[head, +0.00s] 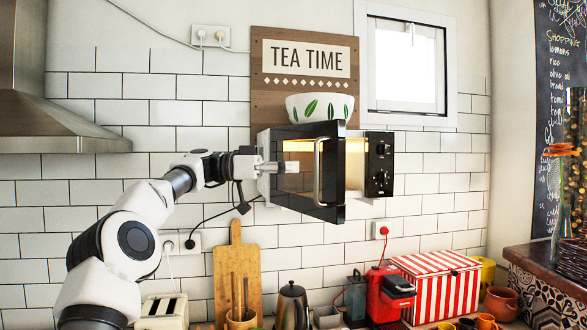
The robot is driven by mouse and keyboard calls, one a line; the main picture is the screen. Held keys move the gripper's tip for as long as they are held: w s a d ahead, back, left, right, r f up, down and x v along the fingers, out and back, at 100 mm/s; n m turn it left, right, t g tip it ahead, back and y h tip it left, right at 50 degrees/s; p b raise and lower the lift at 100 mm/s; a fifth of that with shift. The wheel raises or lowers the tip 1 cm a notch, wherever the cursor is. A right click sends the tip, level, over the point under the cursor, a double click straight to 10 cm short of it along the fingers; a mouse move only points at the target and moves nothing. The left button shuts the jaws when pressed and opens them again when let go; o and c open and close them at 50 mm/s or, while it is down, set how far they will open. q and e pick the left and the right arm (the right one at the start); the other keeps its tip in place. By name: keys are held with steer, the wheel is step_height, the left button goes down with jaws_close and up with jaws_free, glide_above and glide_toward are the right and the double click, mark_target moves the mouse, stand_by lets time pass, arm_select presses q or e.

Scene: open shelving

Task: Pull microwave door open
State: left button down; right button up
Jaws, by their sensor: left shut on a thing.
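The microwave (379,165) hangs against the tiled wall, with its black control panel and knobs on the right. Its dark door (332,175) is ajar, its right edge swung out from the body, and a strip of lit interior shows between door and panel. A silver vertical handle (318,172) is on the door near that edge. My left gripper (284,168) comes in from the left and overlaps the left part of the door, left of the handle. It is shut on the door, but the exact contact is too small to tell. My right gripper is not in view.
A white bowl with green leaves (320,107) stands on top of the microwave. Below are a wooden board (237,265), a kettle (292,305), a red coffee machine (388,293) and a red-striped box (438,285). A range hood (60,125) is at the upper left.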

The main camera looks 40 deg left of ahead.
arm_select(q)
steer(key=shift+w+d, duration=0.2)
steer(key=shift+d, duration=0.1)
steer(key=shift+s+a, duration=0.1)
steer(key=c, duration=1.6)
jaws_free()
steer(key=shift+o, duration=0.7)
steer(key=v, duration=0.7)
steer(key=shift+a, duration=0.2)
